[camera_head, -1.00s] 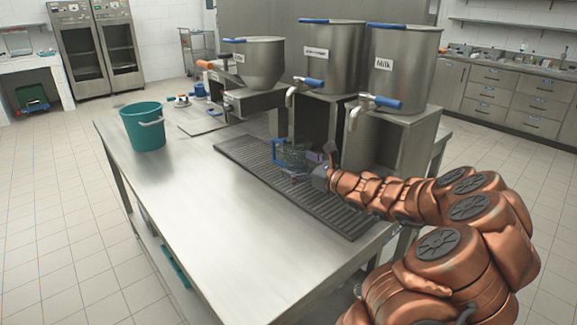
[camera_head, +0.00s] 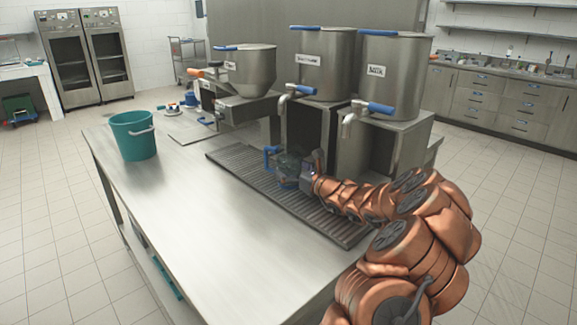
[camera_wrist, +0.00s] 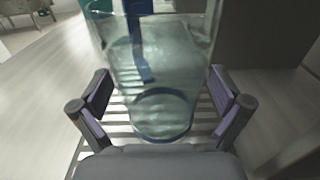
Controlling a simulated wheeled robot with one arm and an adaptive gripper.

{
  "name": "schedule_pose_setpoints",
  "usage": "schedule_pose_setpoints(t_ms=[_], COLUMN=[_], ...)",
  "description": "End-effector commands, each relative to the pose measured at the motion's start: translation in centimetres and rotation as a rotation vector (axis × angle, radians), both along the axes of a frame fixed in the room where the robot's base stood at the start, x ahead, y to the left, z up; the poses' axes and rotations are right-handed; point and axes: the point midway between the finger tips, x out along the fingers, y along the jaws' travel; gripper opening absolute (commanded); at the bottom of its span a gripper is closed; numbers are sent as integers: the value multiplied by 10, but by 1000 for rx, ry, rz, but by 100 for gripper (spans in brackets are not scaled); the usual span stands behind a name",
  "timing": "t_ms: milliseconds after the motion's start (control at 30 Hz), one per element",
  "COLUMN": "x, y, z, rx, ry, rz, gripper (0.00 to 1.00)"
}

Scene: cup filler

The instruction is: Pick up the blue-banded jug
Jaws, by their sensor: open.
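The blue-banded jug (camera_head: 288,166) is clear, with a blue handle on its left side in the head view. It stands upright on the dark ribbed drip grate (camera_head: 225,157). In the wrist view the jug (camera_wrist: 160,65) fills the middle, with a blue ring near its base and the blue handle behind it. My gripper (camera_head: 307,175) is at the jug's right side in the head view. In the wrist view my gripper (camera_wrist: 160,103) is open, with one finger on each side of the jug's lower part. Whether a finger touches the glass I cannot tell.
Steel dispensers with blue-handled taps, one labelled Milk (camera_head: 392,75), stand behind the grate. A teal bucket (camera_head: 134,135) stands at the table's left. The front of the steel table (camera_head: 190,220) is clear.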

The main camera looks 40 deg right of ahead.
Motion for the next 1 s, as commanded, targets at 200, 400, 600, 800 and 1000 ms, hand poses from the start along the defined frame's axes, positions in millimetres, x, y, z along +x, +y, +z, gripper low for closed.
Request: schedule_pose_setpoints(t_ms=[200,400,600,800,1000], x=[6,6,6,6,6], y=[2,2,2,2,2], z=[0,0,0,-1,-1], rx=[1,1,1,1,1], ry=[0,0,0,0,0], rz=[1,1,1,2,2], gripper=[100,92,71,50,29])
